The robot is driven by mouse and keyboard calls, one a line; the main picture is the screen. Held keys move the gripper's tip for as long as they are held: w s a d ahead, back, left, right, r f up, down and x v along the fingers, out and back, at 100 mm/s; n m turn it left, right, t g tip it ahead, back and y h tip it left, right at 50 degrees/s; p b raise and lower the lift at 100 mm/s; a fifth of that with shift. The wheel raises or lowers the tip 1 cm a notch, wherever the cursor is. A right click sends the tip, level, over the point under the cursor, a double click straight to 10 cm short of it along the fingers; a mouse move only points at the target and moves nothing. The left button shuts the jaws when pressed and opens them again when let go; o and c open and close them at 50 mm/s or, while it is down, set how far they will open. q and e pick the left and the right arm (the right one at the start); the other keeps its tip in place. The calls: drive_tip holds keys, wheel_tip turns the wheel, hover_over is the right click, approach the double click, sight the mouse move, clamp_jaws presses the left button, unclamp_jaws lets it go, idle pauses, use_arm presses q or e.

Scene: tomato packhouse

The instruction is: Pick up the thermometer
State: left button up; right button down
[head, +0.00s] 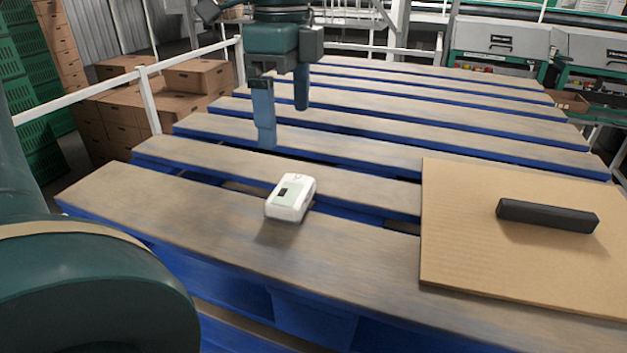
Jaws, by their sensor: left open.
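A small white boxy device with a dark display (290,198), which looks like the thermometer, lies on the front slats of the blue pallet (190,205). My left gripper (284,125) hangs above the pallet behind the device, pointing down. Its two fingers are apart with nothing between them. It is clear of the device and does not touch it. My right gripper is not in view.
A cardboard sheet (500,270) lies on the pallet at the right, with a black bar (547,215) on it. Gaps run between the slats. A white railing (148,95) and stacked brown boxes (120,110) stand at the left. The slats around the device are clear.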

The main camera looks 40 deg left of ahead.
use_arm(q)
hover_over(291, 189)
drive_tip(key=f, duration=0.7)
drive_tip(key=shift+s+a+p, duration=0.1)
drive_tip(key=shift+s+p, duration=0.15)
drive_tip(key=shift+p, duration=0.05)
drive_tip(key=shift+w+f+p, duration=0.15)
drive_tip(key=shift+f+p, duration=0.25)
drive_tip(key=shift+f, duration=1.05)
drive_tip(key=shift+w+f+p, duration=0.15)
drive_tip(key=shift+f+p, duration=0.2)
drive_tip(key=shift+f, duration=1.1)
drive_tip(key=shift+c, duration=0.2)
drive_tip(key=c, duration=1)
wheel_tip(291, 189, up, 10)
drive_tip(key=shift+s+b, duration=0.15)
drive_tip(key=shift+b, duration=0.55)
